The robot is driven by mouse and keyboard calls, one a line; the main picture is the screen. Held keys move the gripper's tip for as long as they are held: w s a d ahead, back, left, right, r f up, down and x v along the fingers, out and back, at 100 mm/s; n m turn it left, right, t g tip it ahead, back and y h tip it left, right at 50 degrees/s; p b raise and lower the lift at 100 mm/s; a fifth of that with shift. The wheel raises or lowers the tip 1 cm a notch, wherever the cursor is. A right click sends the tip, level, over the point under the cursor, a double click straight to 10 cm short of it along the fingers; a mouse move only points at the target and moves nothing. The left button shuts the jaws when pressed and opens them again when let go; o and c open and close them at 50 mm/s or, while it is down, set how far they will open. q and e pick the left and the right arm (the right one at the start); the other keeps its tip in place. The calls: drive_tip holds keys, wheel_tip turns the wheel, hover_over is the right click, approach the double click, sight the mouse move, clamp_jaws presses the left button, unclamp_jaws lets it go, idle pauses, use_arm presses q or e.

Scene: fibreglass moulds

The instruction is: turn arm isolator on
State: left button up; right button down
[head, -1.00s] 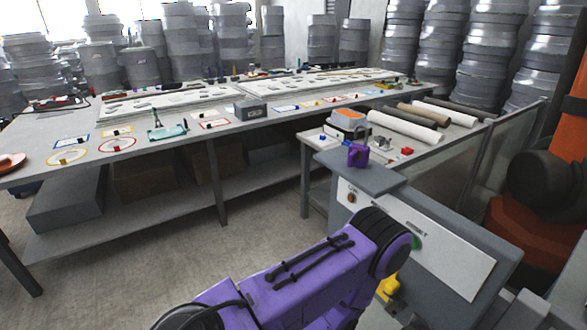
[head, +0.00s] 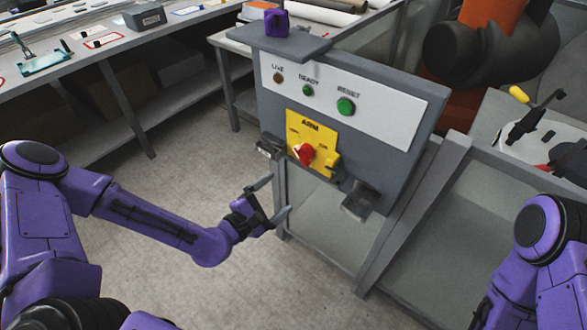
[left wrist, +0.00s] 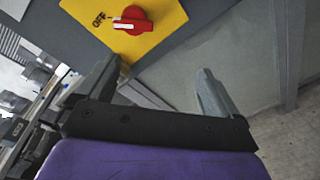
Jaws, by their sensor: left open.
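The arm isolator is a yellow plate (head: 295,118) marked ARM, with a red rotary knob (head: 304,154), on the front of a grey control panel. In the left wrist view the knob (left wrist: 132,20) sits at the top, on the yellow plate (left wrist: 168,14). Its white mark points left toward the OFF label. My left gripper (head: 279,197) is open and empty, below and left of the knob, apart from it. In the left wrist view its fingers (left wrist: 158,76) stand spread below the plate. My right arm shows at the right edge; its gripper is out of view.
Above the isolator are LIVE, READY and RESET fittings, including the green reset button (head: 346,106). A purple item (head: 276,22) stands on the panel's top ledge. Dark boxes flank the isolator's lower edge. Clear fence panels (head: 440,225) are to the right; open floor (head: 190,170) is left.

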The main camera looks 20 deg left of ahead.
sight(304, 154)
use_arm(q)
drive_tip(key=w+d+r+n+t+p, duration=0.1)
drive_tip(key=w+d+r, duration=0.1)
drive_tip(key=w, duration=0.9)
drive_tip(key=shift+r+t, duration=0.3)
drive_tip(key=c, duration=1)
drive_tip(key=shift+c, duration=0.2)
